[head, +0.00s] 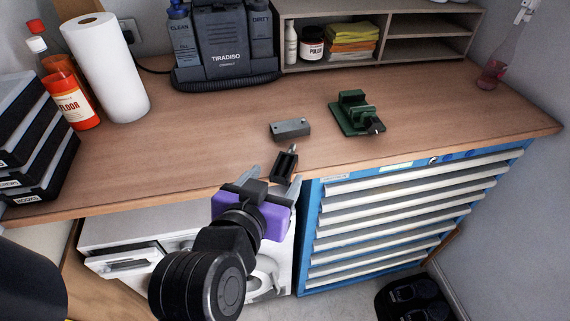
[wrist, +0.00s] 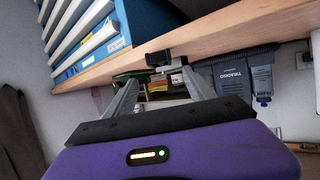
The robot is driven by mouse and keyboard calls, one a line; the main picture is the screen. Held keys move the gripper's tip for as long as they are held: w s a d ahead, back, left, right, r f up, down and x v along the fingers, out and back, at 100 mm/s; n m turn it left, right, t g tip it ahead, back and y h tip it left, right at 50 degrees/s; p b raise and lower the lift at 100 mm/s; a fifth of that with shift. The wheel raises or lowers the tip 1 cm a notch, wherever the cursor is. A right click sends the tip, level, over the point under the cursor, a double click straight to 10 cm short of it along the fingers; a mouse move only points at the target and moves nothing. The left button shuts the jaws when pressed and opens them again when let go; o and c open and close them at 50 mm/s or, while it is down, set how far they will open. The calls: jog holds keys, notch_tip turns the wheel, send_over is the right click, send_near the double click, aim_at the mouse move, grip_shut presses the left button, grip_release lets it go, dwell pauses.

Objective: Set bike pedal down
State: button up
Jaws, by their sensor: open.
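The black bike pedal (head: 284,166) rests on the wooden worktop at its front edge, with its spindle pointing toward the back. In the wrist view, the pedal (wrist: 158,58) is a dark block at the worktop edge, ahead of and between the fingers. My gripper (head: 270,182), with a purple body, is at the front edge, its fingers spread with the pedal between or just beyond the tips. In the wrist view my gripper (wrist: 160,76) is open, with no object clamped. Whether a fingertip touches the pedal cannot be told.
A grey metal block (head: 290,129) and a green vise (head: 354,114) stand behind the pedal on the worktop (head: 210,150). A blue drawer cabinet (head: 308,240) is under the right side. The worktop left of the block is clear up to the bottles and paper roll (head: 107,68).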

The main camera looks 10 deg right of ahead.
aim_at(284, 165)
jog(key=p+x, duration=0.1)
jog(key=x, duration=0.6)
jog(key=shift+a+f+p, duration=0.1)
jog(key=shift+a+p, duration=0.1)
jog(key=shift+p, duration=0.15)
grip_shut()
